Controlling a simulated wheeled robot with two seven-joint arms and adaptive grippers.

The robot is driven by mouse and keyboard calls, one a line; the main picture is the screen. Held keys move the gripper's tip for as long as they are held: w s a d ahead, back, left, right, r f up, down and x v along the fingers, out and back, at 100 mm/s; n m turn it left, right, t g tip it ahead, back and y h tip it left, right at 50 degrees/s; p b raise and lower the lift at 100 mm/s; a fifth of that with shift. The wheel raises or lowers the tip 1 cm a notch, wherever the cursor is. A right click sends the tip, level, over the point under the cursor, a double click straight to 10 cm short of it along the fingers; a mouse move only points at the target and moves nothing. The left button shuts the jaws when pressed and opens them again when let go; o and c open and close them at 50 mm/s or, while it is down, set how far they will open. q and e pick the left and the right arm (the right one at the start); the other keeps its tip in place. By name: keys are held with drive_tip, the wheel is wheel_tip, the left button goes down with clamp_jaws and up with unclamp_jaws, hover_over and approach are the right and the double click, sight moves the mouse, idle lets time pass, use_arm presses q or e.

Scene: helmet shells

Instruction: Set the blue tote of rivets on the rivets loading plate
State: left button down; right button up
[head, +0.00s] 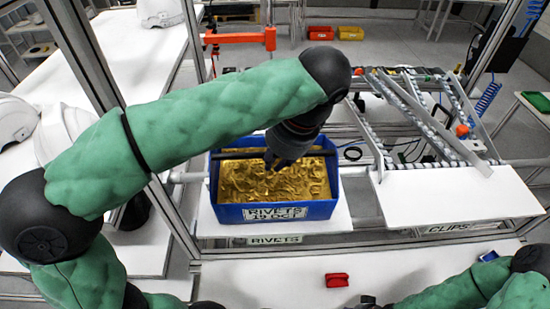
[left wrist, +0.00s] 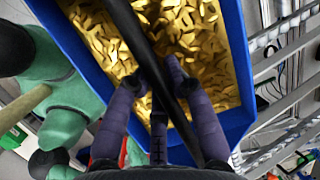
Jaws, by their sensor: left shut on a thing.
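The blue tote (head: 275,212), full of gold rivets and labelled RIVETS, is over the white rivets loading plate (head: 340,215), whose front edge carries a RIVETS label. The tote looks level; I cannot tell whether its bottom touches the plate. My left gripper (head: 284,160) reaches down over the tote and is shut on its dark handle bar. The left wrist view shows my left gripper (left wrist: 158,85) at the bar, with the tote (left wrist: 238,60) and rivets beneath. My right arm comes in at the lower right; its gripper is barely visible at the bottom edge.
To the right is a white plate (head: 455,195) labelled CLIPS, below a sloped roller rack (head: 420,110). A red object (head: 337,280) lies on the white surface in front. White helmet shells (head: 62,130) are on the left table. Metal frame posts stand left of the tote.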

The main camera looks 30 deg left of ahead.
use_arm(q)
drive_tip(key=c, duration=1)
unclamp_jaws()
drive_tip(key=v, duration=0.7)
drive_tip(key=shift+r, duration=0.25)
